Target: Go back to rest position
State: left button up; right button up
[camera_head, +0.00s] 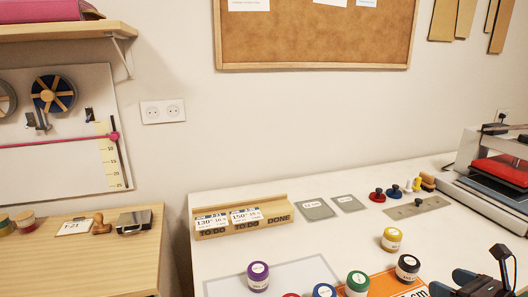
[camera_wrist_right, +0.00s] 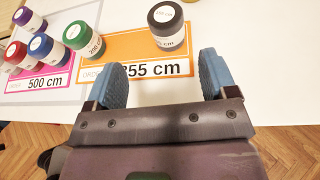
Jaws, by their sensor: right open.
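My right gripper (camera_head: 452,281) is at the lower right of the head view, over the front of the white table (camera_head: 300,240). In the right wrist view the gripper (camera_wrist_right: 163,77) has its two blue fingers spread apart with nothing between them. A black jar (camera_wrist_right: 168,30) stands beyond the fingertips on the orange card (camera_wrist_right: 130,47), apart from them. The black jar (camera_head: 407,268) also shows in the head view, left of and behind the gripper. My left gripper is not in view.
Purple (camera_head: 258,276), blue (camera_head: 324,291), green (camera_head: 357,284) and yellow (camera_head: 392,239) jars stand on the table. A wooden card holder (camera_head: 243,217) is behind them. A press (camera_head: 490,165) stands at right. A wooden desk (camera_head: 85,260) is at left.

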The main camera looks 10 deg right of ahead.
jog(key=s+a+r+m+t+h, duration=0.2)
jog(key=m+t+h, duration=0.1)
jog(key=m, duration=0.6)
jog(key=s+a+r+m+t+h, duration=0.2)
jog(key=m+t+h, duration=0.1)
jog(key=m, duration=0.5)
jog(key=s+f+m+g+h, duration=0.6)
jog(key=f+m+g, duration=0.1)
jog(key=m, duration=0.7)
jog(key=s+a+f+m+g+y, duration=0.35)
jog(key=s+a+f+g, duration=0.2)
jog(key=a, duration=0.25)
jog(key=s+a+f+m+g+y, duration=0.3)
jog(key=s+a+f+g+y, duration=0.15)
jog(key=s+a, duration=0.2)
jog(key=w+f+t, duration=0.8)
jog(key=f, duration=0.2)
jog(key=shift+w+a+y, duration=0.15)
jog(key=shift+a+y, duration=0.15)
